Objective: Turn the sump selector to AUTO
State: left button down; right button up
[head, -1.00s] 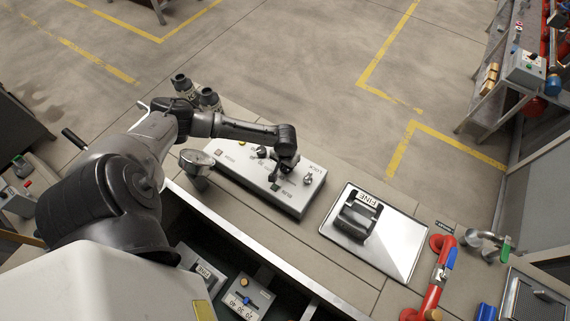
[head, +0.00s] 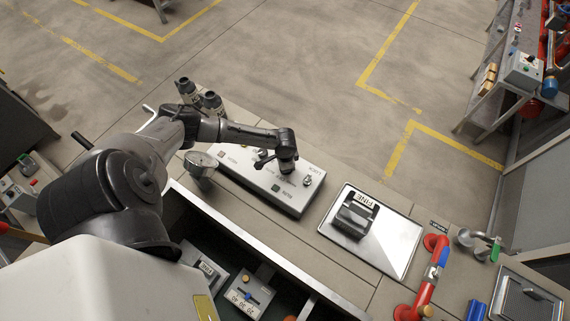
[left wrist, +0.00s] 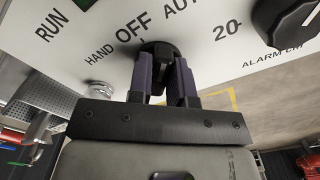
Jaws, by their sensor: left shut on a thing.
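The sump selector is a small dark round knob (left wrist: 157,50) on a light grey panel (left wrist: 215,55) printed HAND, OFF and AUTO. My left gripper (left wrist: 161,68) is shut on the knob, with one finger on each side of it. The knob sits beneath the OFF label in the left wrist view; its exact pointer setting is hard to read. In the head view my left gripper (head: 287,171) is over the middle of the panel (head: 249,189) and hides the knob. My right gripper is not in view.
A black alarm knob (left wrist: 290,20) stands right of the selector. A round gauge (head: 199,163) is left of the panel. A metal plate with a dark block (head: 396,240) lies to its right, then red piping (head: 429,290). An open drawer (head: 205,270) is below.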

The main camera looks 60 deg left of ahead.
pick_arm(q)
jog(key=shift+m, duration=1.7)
jog(key=c, duration=1)
grip_release()
jog(key=shift+c, duration=0.2)
notch_tip(320, 180, up, 14)
jog(key=shift+f, duration=0.1)
